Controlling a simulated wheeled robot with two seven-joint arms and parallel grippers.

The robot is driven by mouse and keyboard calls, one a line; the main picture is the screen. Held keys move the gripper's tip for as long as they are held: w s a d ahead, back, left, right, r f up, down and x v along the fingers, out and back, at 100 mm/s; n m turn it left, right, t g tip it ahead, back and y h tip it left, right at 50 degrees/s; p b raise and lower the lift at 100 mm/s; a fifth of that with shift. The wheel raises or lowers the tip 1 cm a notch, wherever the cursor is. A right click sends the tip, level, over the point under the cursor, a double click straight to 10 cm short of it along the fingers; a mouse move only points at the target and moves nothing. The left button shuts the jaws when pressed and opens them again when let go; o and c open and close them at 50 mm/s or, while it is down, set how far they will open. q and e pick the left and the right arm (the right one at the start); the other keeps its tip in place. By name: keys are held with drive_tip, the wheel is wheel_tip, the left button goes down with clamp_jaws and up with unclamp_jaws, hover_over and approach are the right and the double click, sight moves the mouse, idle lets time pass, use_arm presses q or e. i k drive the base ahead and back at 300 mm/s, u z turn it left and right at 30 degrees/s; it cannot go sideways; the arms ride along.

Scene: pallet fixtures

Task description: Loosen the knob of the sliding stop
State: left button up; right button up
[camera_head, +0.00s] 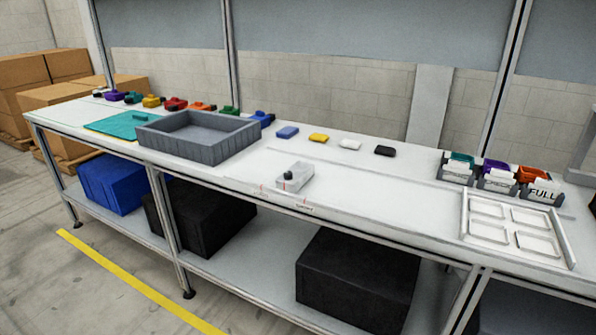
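A small light grey block (298,175) sits near the front edge of the white bench, right of the grey tray. A black knob (288,175) stands on its left end; this looks like the sliding stop with its knob. How tight the knob is cannot be seen. Neither of my grippers is in the head view, and nothing touches the block or knob.
A grey tray (178,152) and a teal plate (115,124) lie left on the bench (380,207). Several coloured pieces line the back. At right are small bins (538,190), one labelled FULL, and a white compartment tray (487,236).

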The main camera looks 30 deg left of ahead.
sight(288, 175)
drive_tip(key=u, duration=0.55)
drive_tip(key=k, duration=0.65)
drive_tip(key=u, duration=1.05)
drive_tip(key=i, duration=1)
drive_tip(key=z, duration=0.65)
drive_tip(key=i, duration=0.75)
drive_tip(key=z, duration=0.85)
